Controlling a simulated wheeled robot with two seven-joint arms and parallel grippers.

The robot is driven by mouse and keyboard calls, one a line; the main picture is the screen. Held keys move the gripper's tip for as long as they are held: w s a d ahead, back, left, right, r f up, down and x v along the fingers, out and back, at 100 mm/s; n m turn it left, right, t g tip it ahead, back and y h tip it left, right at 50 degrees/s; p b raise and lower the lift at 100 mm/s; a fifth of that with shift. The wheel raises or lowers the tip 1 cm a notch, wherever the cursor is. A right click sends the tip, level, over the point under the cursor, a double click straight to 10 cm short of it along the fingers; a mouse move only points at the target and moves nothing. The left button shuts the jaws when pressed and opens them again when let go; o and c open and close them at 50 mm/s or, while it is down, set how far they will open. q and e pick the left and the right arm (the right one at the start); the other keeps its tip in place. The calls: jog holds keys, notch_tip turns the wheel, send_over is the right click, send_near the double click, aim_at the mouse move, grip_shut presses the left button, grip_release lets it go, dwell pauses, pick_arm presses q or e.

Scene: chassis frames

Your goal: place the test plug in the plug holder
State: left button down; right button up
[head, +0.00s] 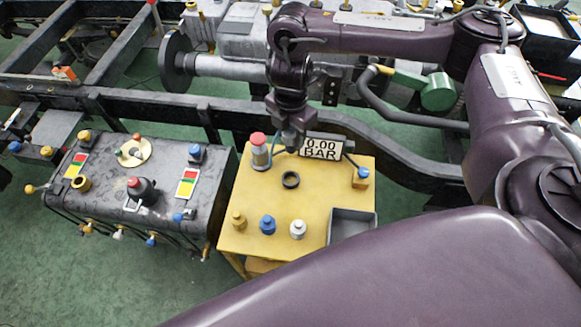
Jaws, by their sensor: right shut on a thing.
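My right gripper (292,143) points down over the back of the yellow table and is shut. What it holds is mostly hidden by the gripper itself, and I cannot make out the test plug's shape. A black ring-shaped socket (290,180), which may be the plug holder, stands on the table just in front of the gripper and looks empty. A display reading 0.00 BAR (323,149) is just right of the gripper. A red-topped metal cylinder (260,152) is just left of it. My left gripper is not in view.
On the yellow table (325,186) stand a brass fitting (238,221), a blue one (267,225), a white one (298,230), a grey open tray (352,222) and a blue-knobbed block (361,178). A dark control console (120,205) is left. The chassis rail (230,108) runs behind.

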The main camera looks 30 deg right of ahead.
jog(key=shift+w+d+r+n, duration=0.3)
jog(key=shift+w+n, duration=0.25)
jog(key=shift+n, duration=0.35)
jog(key=b, duration=0.6)
send_over(291, 181)
notch_tip(291, 181, down, 15)
notch_tip(291, 181, down, 5)
jog(key=shift+r+b, duration=0.1)
jog(key=shift+b, duration=1.1)
jog(key=o, duration=1.1)
jog(key=shift+c, duration=0.2)
